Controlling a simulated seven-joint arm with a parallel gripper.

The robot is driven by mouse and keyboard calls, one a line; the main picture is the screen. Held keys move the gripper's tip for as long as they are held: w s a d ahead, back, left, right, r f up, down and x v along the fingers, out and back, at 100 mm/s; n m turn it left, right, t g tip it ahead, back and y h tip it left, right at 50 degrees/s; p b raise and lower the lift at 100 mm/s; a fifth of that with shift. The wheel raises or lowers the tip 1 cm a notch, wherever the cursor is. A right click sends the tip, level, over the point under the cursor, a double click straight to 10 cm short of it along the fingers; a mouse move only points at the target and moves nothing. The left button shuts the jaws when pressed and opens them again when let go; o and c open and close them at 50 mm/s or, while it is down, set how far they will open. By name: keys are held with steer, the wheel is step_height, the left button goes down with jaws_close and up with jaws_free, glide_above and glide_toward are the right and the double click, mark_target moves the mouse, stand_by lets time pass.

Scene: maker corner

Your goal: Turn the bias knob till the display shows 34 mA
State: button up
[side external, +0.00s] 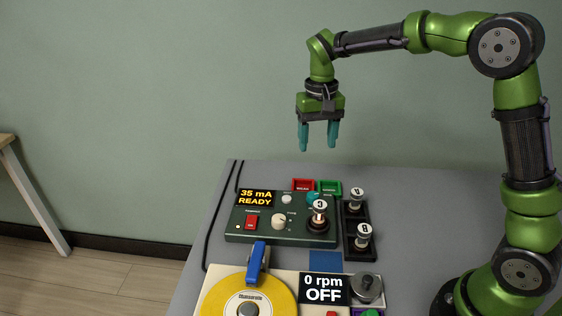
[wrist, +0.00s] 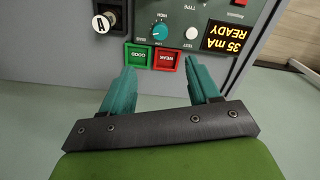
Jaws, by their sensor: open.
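The display (side external: 256,198) on the dark green tester box (side external: 240,227) reads 35 mA READY; it shows upside down in the wrist view (wrist: 226,38). The teal bias knob (wrist: 160,31) has a white pointer line. In the side view the knob (side external: 312,197) is partly hidden behind the tube marked C (side external: 319,209). My gripper (side external: 318,146) is open and empty, high above the back of the table. In the wrist view its teal fingers (wrist: 160,72) are apart, with nothing between them, and the knob lies beyond them.
Red (wrist: 166,62) and green (wrist: 138,55) bins sit behind the tester. A white test button (wrist: 191,34) is beside the knob. Tubes A (side external: 357,199) and B (side external: 363,236) stand in a black rack at right. A yellow disc (side external: 232,301) is in front.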

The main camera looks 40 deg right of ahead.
mark_target(313, 195)
step_height(313, 195, down, 16)
steer(key=shift+r, duration=0.15)
stand_by(0.3)
steer(key=c, duration=1)
steer(key=shift+n, duration=0.9)
steer(key=shift+c, duration=0.2)
steer(key=o, duration=1)
steer(key=shift+o, duration=0.2)
